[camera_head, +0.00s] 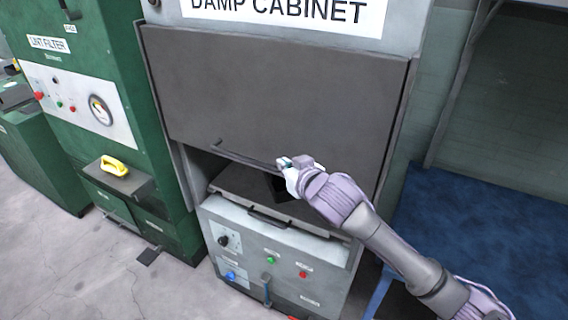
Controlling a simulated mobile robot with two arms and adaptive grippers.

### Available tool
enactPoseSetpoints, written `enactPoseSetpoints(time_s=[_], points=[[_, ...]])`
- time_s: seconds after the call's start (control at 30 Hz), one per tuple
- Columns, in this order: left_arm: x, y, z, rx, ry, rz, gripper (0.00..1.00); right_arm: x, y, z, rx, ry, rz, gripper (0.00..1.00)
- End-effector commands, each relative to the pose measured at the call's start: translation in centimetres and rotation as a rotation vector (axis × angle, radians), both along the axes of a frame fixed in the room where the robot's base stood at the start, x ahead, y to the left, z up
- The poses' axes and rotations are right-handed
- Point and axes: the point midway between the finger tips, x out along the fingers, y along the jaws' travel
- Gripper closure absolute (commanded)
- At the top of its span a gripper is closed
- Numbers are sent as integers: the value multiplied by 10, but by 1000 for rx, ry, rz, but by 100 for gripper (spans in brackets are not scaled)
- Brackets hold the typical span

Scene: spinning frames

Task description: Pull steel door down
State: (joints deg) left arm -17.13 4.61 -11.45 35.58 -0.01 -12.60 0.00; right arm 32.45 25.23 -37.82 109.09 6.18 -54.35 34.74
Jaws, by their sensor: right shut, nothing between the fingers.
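The steel door (275,95) is a dark grey panel on the front of the cabinet labelled "DAMP CABINET". It is partly lowered, with an open gap below it that shows a dark interior. A thin bar handle (238,155) runs along its lower edge. My right gripper (284,164) is shut and empty at the right end of this handle. I cannot tell whether it touches the handle or the door. My right arm hides the lower right part of the opening. My left gripper is not in view.
Below the opening is a light grey control panel (285,245) with a handle, knob and buttons. A blue surface (480,235) lies right. Bare concrete floor (60,260) is at lower left.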

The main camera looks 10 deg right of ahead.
Motion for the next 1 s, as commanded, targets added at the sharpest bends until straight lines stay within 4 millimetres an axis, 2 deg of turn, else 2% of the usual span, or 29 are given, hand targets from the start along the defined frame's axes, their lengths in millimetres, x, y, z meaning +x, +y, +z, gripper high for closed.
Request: enactPoseSetpoints(time_s=[0.2, 0.67, 0.77, 0.87, 1.0], points=[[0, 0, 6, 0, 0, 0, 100, 7, 2, -15, 0, -1, 0, 100], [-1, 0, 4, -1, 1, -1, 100, 8, 3, -21, 1, -2, 0, 100], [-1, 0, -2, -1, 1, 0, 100, 8, 3, -31, 1, -1, 0, 100], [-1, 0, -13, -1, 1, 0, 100, 8, 2, -50, 2, 3, -2, 100], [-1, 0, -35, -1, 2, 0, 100, 7, 3, -90, 2, 7, -2, 100]])
